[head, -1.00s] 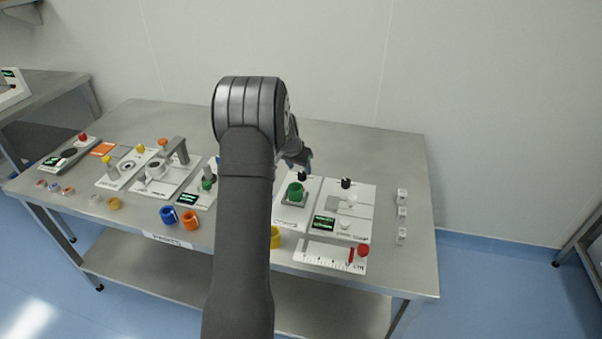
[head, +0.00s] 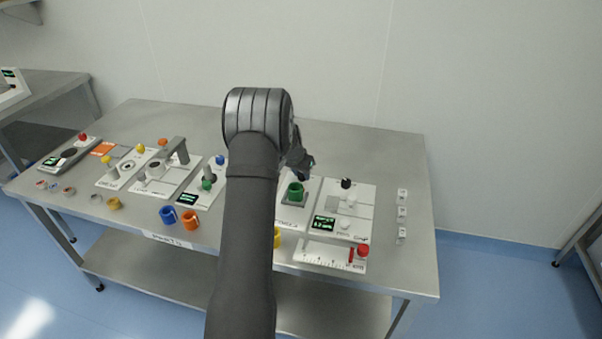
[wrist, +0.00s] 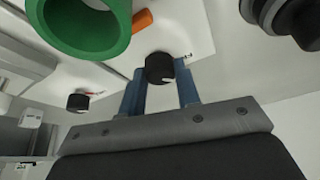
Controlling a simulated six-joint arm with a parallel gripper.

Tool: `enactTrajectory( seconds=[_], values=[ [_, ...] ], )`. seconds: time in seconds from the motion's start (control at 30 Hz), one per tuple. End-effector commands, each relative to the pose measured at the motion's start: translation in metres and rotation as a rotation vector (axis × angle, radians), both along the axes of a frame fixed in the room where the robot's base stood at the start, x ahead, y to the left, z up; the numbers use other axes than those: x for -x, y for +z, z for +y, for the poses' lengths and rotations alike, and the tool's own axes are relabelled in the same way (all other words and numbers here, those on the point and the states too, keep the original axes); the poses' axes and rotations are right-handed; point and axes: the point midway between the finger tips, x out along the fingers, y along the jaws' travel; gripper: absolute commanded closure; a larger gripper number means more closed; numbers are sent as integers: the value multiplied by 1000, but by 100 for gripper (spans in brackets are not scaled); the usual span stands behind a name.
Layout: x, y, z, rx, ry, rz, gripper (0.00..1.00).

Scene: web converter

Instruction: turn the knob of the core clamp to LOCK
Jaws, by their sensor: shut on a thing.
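The core clamp is a white panel in the head view with a green ring (head: 296,189) standing on it. Its black knob (wrist: 159,68) shows in the wrist view beside the green ring (wrist: 92,28), with a small white mark on it and a label too small to read. My gripper (wrist: 160,72) has its two blue fingers on either side of this knob and is shut on it. In the head view my gripper (head: 304,164) is behind the green ring and hides the knob.
A second panel with a black knob (head: 346,183) and a lit display (head: 324,223) stands just to the right. A ruler plate (head: 330,257) with a red knob lies in front. My arm covers the table's middle.

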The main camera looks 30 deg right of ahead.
Motion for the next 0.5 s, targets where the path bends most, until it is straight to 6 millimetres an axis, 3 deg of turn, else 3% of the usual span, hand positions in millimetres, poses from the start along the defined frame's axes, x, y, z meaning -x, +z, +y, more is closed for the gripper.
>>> enactTrajectory(
  seconds=[0.27, 0.5],
  values=[
    [-1, 0, 0, 1, -48, -1, 93],
    [-3, 1, 1, 2, -198, -1, 93]
  ],
)
